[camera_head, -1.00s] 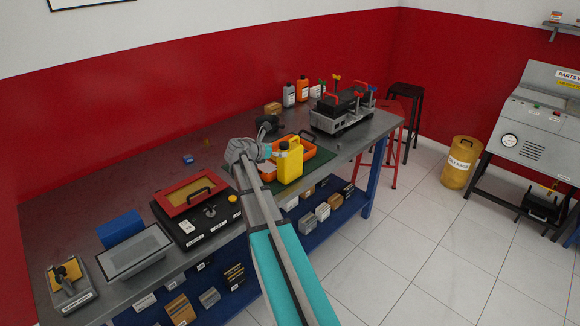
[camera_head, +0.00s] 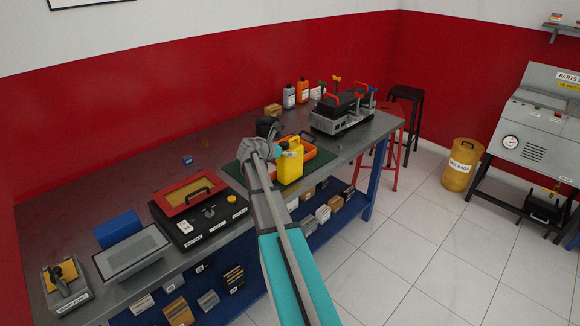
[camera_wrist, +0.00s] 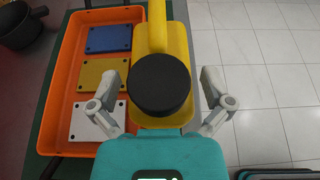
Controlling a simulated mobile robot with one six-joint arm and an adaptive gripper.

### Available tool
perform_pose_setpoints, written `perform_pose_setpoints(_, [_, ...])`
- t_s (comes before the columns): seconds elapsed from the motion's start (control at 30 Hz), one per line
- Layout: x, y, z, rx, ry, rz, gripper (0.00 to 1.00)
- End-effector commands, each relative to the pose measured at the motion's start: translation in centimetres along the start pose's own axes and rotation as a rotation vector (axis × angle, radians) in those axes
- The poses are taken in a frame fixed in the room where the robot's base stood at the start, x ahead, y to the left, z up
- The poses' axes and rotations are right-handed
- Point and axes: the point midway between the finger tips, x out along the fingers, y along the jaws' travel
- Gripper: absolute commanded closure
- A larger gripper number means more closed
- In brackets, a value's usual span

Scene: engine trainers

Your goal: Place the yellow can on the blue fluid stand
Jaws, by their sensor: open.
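The yellow can (camera_head: 290,165) stands upright on the workbench, in front of an orange tray. In the wrist view the can (camera_wrist: 180,50) shows from above, with a round black cap and a handle. My gripper (camera_wrist: 161,85) is open, with one finger on each side of the can. Gaps show between the fingers and the can. In the head view my gripper (camera_head: 284,149) is at the can's upper part. In the wrist view a blue plate (camera_wrist: 110,38) lies in the tray; it may be the blue fluid stand, but I cannot be sure.
The orange tray (camera_wrist: 58,105) also holds a yellow plate (camera_wrist: 101,79) and a white plate (camera_wrist: 97,121). A dark pot (camera_wrist: 22,25) stands left of it. An engine trainer (camera_head: 342,112) and bottles (camera_head: 289,96) stand farther back. A red-lidded case (camera_head: 195,205) stands nearer left.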

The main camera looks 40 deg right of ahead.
Motion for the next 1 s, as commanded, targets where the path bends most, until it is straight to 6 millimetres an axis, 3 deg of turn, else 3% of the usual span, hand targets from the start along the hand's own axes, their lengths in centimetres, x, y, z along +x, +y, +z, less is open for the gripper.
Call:
perform_pose_setpoints(0.63, [0.36, 0.0, 0.01, 0.0, 0.0, 0.0, 0.02])
perform_pose_setpoints(1.0, [0.37, 0.01, 0.01, 0.0, 0.0, 0.0, 0.71])
